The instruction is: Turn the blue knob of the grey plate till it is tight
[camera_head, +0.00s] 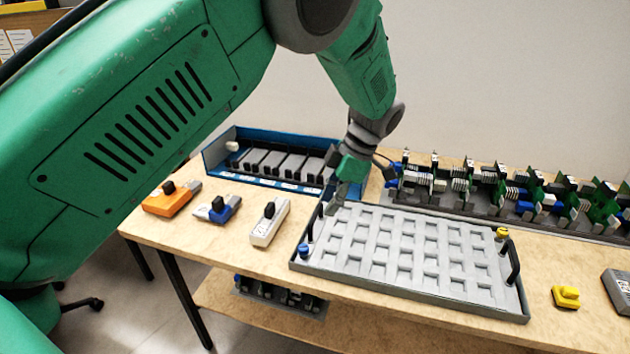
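The grey plate (400,284) lies on the table, with rows of shallow rectangular pockets and a black upright handle at each short end. A blue knob (304,250) stands at its front left corner, and a yellow knob (502,234) at its back right corner. My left gripper (334,207) points down at the plate's back left corner, behind the blue knob and apart from it. Its fingers are small and partly hidden, so I cannot tell whether they are open or shut or touch anything there. My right gripper is not in view.
A blue bin (212,160) with several dark-and-grey modules stands behind left. Orange (170,202), blue (218,211) and white (266,229) modules lie left of the plate. A row of green circuit boards (510,196) stands behind it. A yellow piece (566,296) lies right.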

